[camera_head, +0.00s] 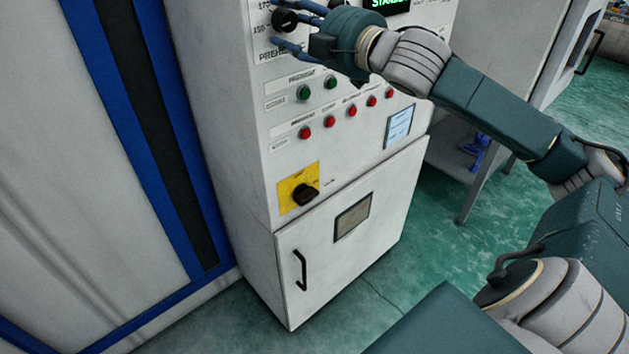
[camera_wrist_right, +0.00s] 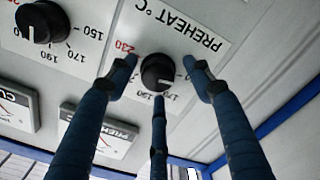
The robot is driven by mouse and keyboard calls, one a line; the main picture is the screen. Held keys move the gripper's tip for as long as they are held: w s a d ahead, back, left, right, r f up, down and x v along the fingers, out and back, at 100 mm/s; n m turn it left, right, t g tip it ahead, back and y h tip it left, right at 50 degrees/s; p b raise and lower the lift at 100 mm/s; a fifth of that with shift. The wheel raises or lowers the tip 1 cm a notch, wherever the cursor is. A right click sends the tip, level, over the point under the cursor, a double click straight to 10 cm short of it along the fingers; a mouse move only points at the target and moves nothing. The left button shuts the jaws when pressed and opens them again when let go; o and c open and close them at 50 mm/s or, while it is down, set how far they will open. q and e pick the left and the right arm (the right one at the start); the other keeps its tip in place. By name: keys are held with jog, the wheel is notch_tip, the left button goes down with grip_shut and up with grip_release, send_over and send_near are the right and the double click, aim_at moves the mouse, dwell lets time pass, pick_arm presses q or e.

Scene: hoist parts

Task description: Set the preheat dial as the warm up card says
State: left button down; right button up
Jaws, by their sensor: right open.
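The black preheat dial (camera_head: 285,20) is on the white control cabinet (camera_head: 345,160), at the top of the head view. In the right wrist view the dial (camera_wrist_right: 158,72) appears upside down under the label "PREHEAT °C". Its white mark points down and slightly right in that view, near the 170 side of the scale. My right gripper (camera_wrist_right: 161,78) is open, its three blue fingers spread around the dial; contact cannot be told. A pale blue card (camera_head: 399,126) is on the cabinet front, its text too small to read. My left gripper is out of view.
A second black dial (camera_wrist_right: 42,22) and two gauges (camera_wrist_right: 100,130) sit beside the preheat dial. Below are green buttons (camera_head: 304,93), red buttons (camera_head: 305,132) and a black rotary switch (camera_head: 305,195) on a yellow plate. A green-lettered display (camera_head: 388,4) is partly cut off.

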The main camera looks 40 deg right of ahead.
jog(key=m, duration=0.6)
jog(key=shift+d+r, duration=0.1)
jog(key=m, duration=0.6)
jog(key=shift+d+m, duration=0.1)
jog(key=shift+m, duration=0.3)
jog(key=s+b, duration=0.6)
jog(key=s, duration=0.5)
notch_tip(320, 180, down, 32)
jog(key=w+a+g+h, duration=0.1)
jog(key=a+g, duration=0.1)
jog(key=g, duration=0.4)
jog(key=shift+w+h+p, duration=0.15)
jog(key=shift+h+p, duration=0.15)
jog(key=shift+p, duration=0.1)
jog(key=shift+a, duration=0.1)
